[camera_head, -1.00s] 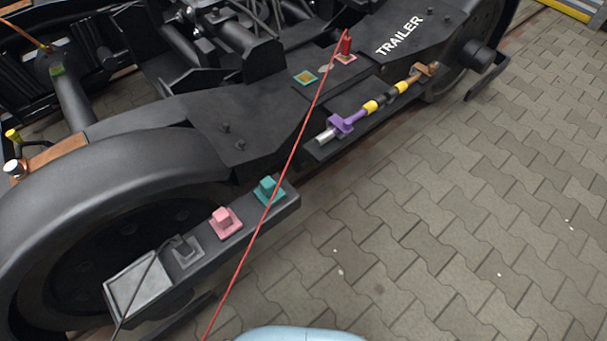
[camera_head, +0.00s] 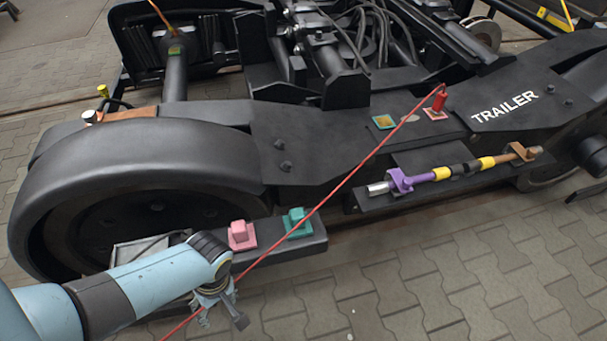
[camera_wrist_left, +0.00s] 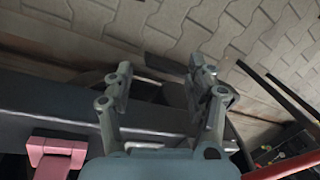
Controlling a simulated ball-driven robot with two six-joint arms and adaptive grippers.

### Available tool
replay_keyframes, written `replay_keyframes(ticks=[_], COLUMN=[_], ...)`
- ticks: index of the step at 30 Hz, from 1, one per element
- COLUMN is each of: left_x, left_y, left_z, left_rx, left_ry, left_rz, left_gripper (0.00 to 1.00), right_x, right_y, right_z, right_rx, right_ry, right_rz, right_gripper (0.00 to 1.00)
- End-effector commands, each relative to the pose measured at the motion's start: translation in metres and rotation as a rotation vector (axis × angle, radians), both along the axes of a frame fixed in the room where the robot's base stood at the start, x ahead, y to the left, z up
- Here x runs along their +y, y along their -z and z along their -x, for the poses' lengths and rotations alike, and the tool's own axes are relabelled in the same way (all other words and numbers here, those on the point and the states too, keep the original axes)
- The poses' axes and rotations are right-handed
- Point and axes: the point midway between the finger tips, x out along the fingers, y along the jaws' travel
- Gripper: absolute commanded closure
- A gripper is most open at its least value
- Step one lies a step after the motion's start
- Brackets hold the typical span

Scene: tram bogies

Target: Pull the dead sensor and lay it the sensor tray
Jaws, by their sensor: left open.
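My left gripper (camera_head: 222,308) hangs in front of a black shelf (camera_head: 285,247) beside the wheel, fingers down. In the left wrist view it (camera_wrist_left: 160,100) is open, with nothing between the fingers. A pink block (camera_head: 240,236) and a teal block (camera_head: 299,223) stand on the shelf; the pink one also shows in the left wrist view (camera_wrist_left: 58,153). A pale grey panel (camera_head: 135,250) at the shelf's left end is partly hidden by my left arm. A small red cylinder (camera_head: 439,102) with a red cable stands farther back. I cannot tell which part is the dead sensor or the sensor tray.
The red cable (camera_head: 345,178) runs taut diagonally across the front, passing close to my left gripper. A rod with a purple clamp (camera_head: 400,181) lies on a ledge at right. The large wheel cover (camera_head: 130,155) stands behind my arm. Paving at lower right is clear.

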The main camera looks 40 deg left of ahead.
Motion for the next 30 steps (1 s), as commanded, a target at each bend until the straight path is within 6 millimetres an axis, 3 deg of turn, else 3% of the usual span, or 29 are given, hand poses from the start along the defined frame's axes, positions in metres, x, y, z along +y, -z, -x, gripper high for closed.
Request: replay_keyframes(ticks=[1, 6, 15, 22, 30], left_x=[-0.003, -0.012, -0.026, -0.031, -0.032], left_y=[0.001, -0.031, -0.098, -0.125, -0.136], left_z=[-0.027, -0.099, -0.21, -0.251, -0.261], left_rx=[-0.008, -0.014, -0.097, -0.168, -0.191], left_ry=[-0.111, -0.487, -0.993, -1.107, -1.122], left_rz=[-0.016, -0.069, -0.102, -0.07, -0.055], left_gripper=[0.44, 0.44, 0.44, 0.44, 0.44], right_x=[-0.001, -0.005, -0.013, -0.017, -0.017], right_y=[0.018, 0.049, 0.123, 0.154, 0.157], right_z=[0.001, 0.0, 0.012, 0.022, 0.023], right_rx=[0.004, 0.013, 0.046, 0.066, 0.067], right_ry=[-0.001, -0.003, -0.008, -0.011, -0.012], right_rz=[0.001, 0.007, 0.016, 0.021, 0.022], right_gripper=[0.47, 0.47, 0.47, 0.47, 0.47])
